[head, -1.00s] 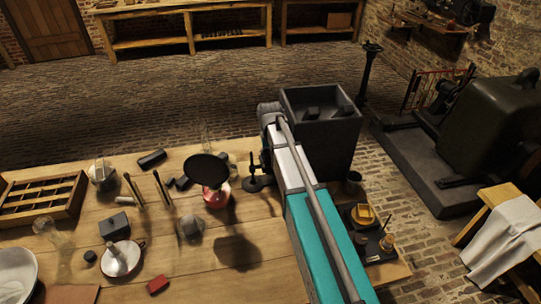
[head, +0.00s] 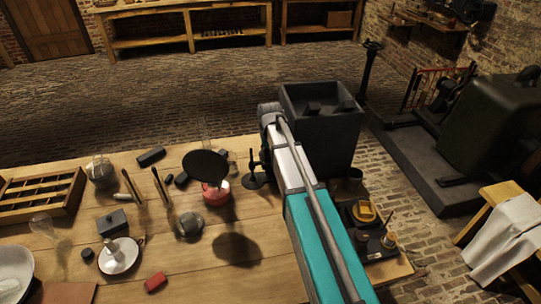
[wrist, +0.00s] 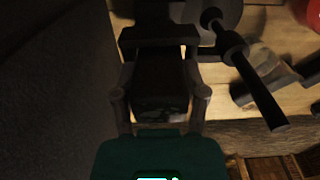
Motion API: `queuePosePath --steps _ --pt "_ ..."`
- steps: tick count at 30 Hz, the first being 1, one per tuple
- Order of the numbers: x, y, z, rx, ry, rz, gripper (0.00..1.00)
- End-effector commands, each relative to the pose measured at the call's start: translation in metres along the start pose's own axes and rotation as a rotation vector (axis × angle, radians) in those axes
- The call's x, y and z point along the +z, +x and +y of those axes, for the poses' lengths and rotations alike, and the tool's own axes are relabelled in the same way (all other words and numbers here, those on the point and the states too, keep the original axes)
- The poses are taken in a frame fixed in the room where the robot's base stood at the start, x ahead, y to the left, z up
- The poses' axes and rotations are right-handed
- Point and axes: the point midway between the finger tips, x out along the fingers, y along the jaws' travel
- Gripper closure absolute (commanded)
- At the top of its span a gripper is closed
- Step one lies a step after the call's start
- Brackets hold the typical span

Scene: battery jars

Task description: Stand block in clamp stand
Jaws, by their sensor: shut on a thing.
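My gripper (wrist: 160,92) is shut on a dark block (wrist: 160,80) in the wrist view. The block lies between the two fingers, and its outline is hard to make out in the shade. The dark clamp stand (head: 254,172) stands near the table's far right edge in the head view. In the wrist view its rod (wrist: 262,92) runs just right of my gripper. A dark crossbar (wrist: 160,36) lies just beyond the fingertips; I cannot tell whether the block touches it. In the head view my arm hides the fingers and the block.
A black disc (head: 206,166) is raised over a red pot (head: 216,194) left of the stand. A large dark bin (head: 322,125) stands just beyond the table. Several small objects and a wooden tray (head: 40,196) crowd the left. The table's front middle is clearer.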

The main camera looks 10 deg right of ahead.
Motion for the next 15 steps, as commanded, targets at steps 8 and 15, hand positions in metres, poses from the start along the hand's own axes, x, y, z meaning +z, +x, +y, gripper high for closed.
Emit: queuePosePath --steps 8,15 --pt "0.0000 0.0058 0.0000 0.000 0.000 0.000 1.00" --pt "0.0001 0.0049 -0.0001 0.000 0.000 0.000 0.03"
